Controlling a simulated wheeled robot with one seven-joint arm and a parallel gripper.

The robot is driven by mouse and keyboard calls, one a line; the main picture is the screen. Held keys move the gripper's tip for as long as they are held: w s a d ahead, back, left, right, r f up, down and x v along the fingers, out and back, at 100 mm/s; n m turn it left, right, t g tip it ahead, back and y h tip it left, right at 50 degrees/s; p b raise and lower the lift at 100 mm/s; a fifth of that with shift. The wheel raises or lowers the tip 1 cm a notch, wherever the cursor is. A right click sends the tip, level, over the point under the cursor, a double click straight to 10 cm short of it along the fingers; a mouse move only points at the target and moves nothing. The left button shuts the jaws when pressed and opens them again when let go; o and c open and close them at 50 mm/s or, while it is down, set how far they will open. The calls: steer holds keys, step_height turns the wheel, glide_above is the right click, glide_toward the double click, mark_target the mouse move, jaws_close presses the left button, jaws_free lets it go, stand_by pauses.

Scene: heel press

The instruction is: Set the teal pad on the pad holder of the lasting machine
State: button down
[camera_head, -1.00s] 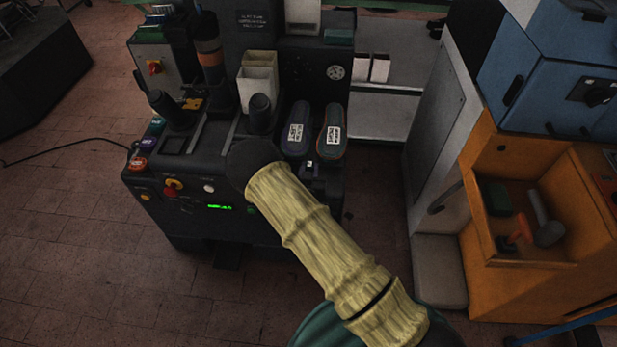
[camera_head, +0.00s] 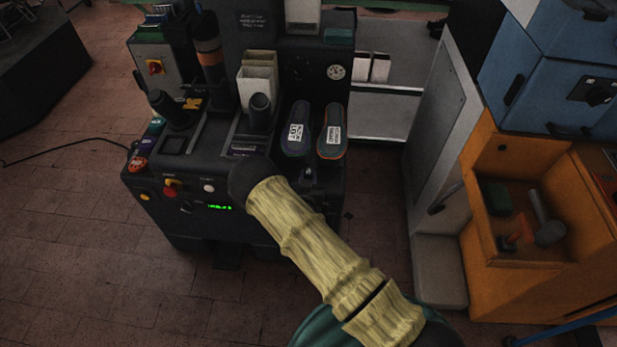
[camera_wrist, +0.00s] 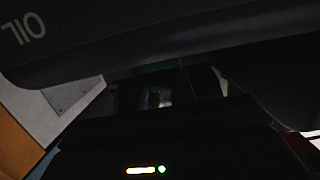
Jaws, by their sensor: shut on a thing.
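The dark lasting machine (camera_head: 180,225) stands left of centre in the head view, with a small green display on its front. My yellow-sleeved arm reaches up to its front edge. My gripper is hidden behind the dark wrist in that view. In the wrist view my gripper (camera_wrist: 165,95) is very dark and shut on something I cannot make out. I cannot clearly identify the teal pad. A dark green block (camera_head: 338,36) sits high on the machine at the back right. I cannot tell which part is the pad holder.
Two labelled shoe-shaped pieces, one blue-rimmed (camera_head: 296,128) and one orange-rimmed (camera_head: 332,131), lie on the machine's right side. Dark knobs and pale upright boxes (camera_head: 258,78) stand near them. An orange cabinet (camera_head: 520,277) at right holds a hammer and a green block.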

steer(key=shift+f, duration=0.2)
steer(key=c, duration=1.1)
jaws_free()
steer(key=shift+r, duration=0.1)
steer(key=shift+r, duration=0.2)
steer(key=s, duration=0.4)
steer(key=s+r, duration=0.1)
steer(key=s, duration=0.3)
steer(key=s+r, duration=0.1)
steer(key=s, duration=0.2)
steer(key=shift+s+a+r, duration=0.1)
steer(key=shift+s+a, duration=0.1)
steer(key=shift+s, duration=0.2)
